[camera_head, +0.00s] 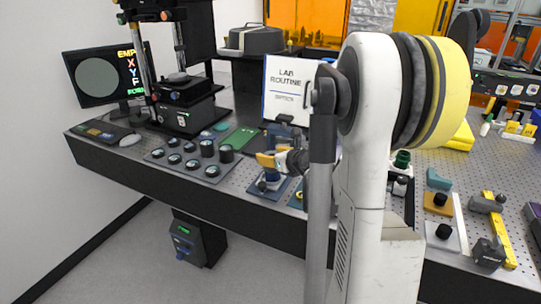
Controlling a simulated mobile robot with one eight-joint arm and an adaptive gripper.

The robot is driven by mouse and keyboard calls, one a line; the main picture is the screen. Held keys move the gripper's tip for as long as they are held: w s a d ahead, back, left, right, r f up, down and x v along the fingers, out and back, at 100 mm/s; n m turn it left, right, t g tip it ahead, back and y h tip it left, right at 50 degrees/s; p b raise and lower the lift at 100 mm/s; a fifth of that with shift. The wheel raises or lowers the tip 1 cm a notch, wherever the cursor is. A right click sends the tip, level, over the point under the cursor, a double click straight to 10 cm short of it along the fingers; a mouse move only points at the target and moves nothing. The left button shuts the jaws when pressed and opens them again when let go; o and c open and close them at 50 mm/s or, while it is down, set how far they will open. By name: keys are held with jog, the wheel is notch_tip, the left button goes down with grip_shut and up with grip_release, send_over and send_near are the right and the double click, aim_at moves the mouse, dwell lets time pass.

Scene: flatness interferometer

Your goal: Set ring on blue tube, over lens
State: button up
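A blue upright part (272,178), possibly the blue tube, stands on a blue base near the table's front edge, in the middle of the head view. A small yellow-orange piece (265,160) shows at its top; I cannot tell whether it is the ring. A grey and dark part, apparently my gripper (284,160), is beside that piece, partly hidden behind my own arm. Its fingers are too small to tell open from shut, or whether they touch the piece. I cannot make out a lens on the blue part.
A tray of several dark round pieces (160,156) lies left of the blue part, with a green board (238,138) behind. A black instrument (188,115) and monitor (98,76) stand farther left. A lab routine sign (287,88) stands behind. Small fixtures crowd the right side.

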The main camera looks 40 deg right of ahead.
jog(key=o, duration=1)
jog(key=v, duration=1.2)
